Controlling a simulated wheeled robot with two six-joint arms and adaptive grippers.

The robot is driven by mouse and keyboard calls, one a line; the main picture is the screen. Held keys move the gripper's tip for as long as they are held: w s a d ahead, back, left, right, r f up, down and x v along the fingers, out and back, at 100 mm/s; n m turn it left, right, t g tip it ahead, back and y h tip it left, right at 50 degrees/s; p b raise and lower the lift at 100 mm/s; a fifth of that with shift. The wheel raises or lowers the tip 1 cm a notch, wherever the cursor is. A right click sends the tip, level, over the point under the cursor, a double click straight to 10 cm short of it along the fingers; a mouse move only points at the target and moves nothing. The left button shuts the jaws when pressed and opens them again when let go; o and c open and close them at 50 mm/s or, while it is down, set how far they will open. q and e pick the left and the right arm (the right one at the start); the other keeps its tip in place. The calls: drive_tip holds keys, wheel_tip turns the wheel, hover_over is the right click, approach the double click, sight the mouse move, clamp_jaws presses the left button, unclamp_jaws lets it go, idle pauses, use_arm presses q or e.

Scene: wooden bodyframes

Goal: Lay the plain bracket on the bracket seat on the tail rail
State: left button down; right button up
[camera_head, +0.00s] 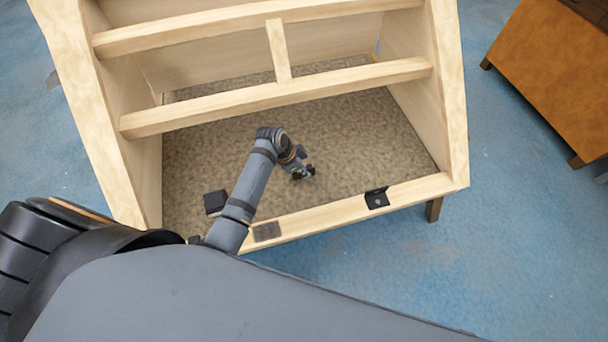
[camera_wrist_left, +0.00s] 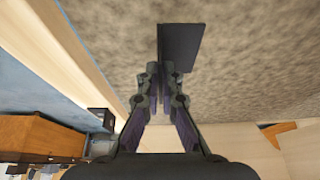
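My left gripper (camera_head: 305,172) is over the carpeted floor inside the wooden frame. In the left wrist view its fingertips (camera_wrist_left: 161,75) are close together on the edge of a dark flat plate, the plain bracket (camera_wrist_left: 182,46). No hole shows in that plate. It is too small to make out clearly in the head view. The bracket seat appears as a dark grey patch (camera_head: 267,231) on the tail rail (camera_head: 325,215), the frame's near rail; it is bare. My right gripper is not in view.
Another black bracket (camera_head: 377,198) with a light spot sits farther right on the tail rail. A black block-like part (camera_head: 215,202) lies left of my arm. Cross rails (camera_head: 275,97) span the frame behind the gripper. An orange-brown cabinet (camera_head: 555,75) stands outside at right.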

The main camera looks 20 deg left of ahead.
use_arm(q)
drive_tip(key=shift+w+f, duration=0.2)
drive_tip(key=shift+f, duration=1.55)
drive_tip(key=shift+f, duration=0.1)
drive_tip(key=c, duration=1.5)
unclamp_jaws()
